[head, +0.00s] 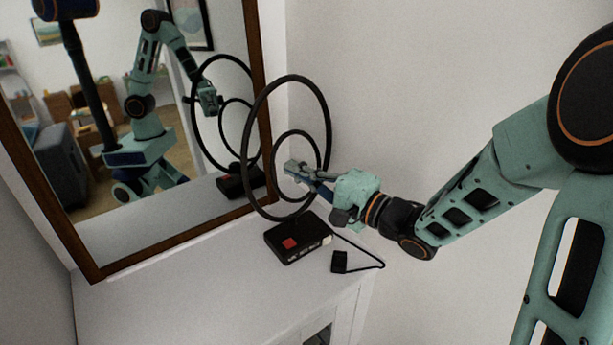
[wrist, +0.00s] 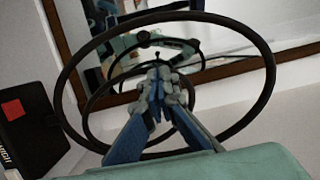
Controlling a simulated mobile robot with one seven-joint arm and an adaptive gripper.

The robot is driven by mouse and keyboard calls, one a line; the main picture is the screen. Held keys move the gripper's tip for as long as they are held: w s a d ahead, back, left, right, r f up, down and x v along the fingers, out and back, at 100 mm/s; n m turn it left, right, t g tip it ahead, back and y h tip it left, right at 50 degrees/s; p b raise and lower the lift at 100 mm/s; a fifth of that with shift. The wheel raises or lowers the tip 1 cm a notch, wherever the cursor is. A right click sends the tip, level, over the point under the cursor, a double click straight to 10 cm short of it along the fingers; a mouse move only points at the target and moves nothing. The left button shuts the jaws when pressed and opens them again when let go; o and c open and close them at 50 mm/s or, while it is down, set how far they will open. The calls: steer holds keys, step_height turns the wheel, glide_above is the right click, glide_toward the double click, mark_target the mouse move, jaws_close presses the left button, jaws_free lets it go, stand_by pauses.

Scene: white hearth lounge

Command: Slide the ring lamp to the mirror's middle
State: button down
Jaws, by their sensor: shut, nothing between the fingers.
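The ring lamp has a black base (head: 297,237) with a red square on top and two upright black rings, a large outer ring (head: 328,120) and a smaller inner one. It stands on the white cabinet top, by the mirror's right end. The mirror (head: 150,262) has a brown wooden frame and leans at the back. My gripper (head: 292,168) is shut and empty, at the rings from the right, its tips overlapping the inner ring. In the wrist view my gripper (wrist: 158,75) appears within the outer ring's outline (wrist: 68,70), with the base (wrist: 30,125) at left. Contact cannot be told.
A black cord runs from the lamp base to a small black block (head: 340,262) near the cabinet's right edge. The white cabinet top (head: 170,290) is clear to the left, along the mirror. A white wall stands behind on the right.

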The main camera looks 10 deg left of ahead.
steer(key=a, duration=0.7)
steer(key=shift+s, duration=0.45)
steer(key=shift+d, duration=0.1)
